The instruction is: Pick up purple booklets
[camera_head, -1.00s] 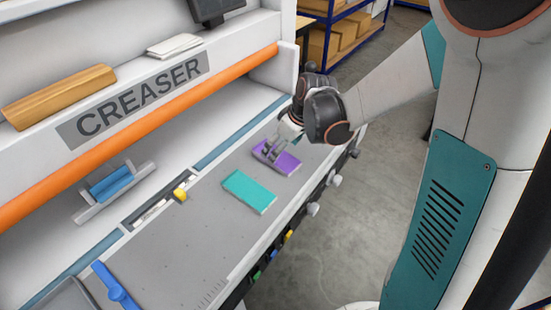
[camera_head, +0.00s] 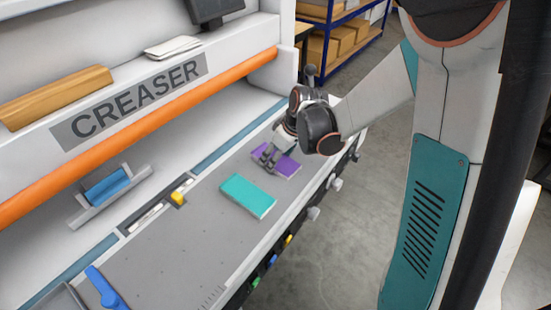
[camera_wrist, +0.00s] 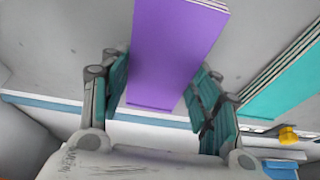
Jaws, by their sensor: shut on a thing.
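The purple booklets (camera_head: 286,165) form a thin stack at the far end of the grey creaser table, partly hidden by my gripper in the head view. In the wrist view the purple stack (camera_wrist: 172,45) lies lengthwise between the two teal-padded fingers. My gripper (camera_head: 268,160) points down over the stack's left part and is shut on its two long sides. In the wrist view my gripper (camera_wrist: 162,85) has one finger on each side. I cannot tell whether the stack is clear of the table.
A teal booklet stack (camera_head: 248,195) lies close by on the table (camera_head: 175,250), nearer the camera. A yellow knob (camera_head: 178,198), a blue clamp (camera_head: 106,288) and a blue roller part (camera_head: 108,187) are further left. The orange bar (camera_head: 150,125) runs above the back.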

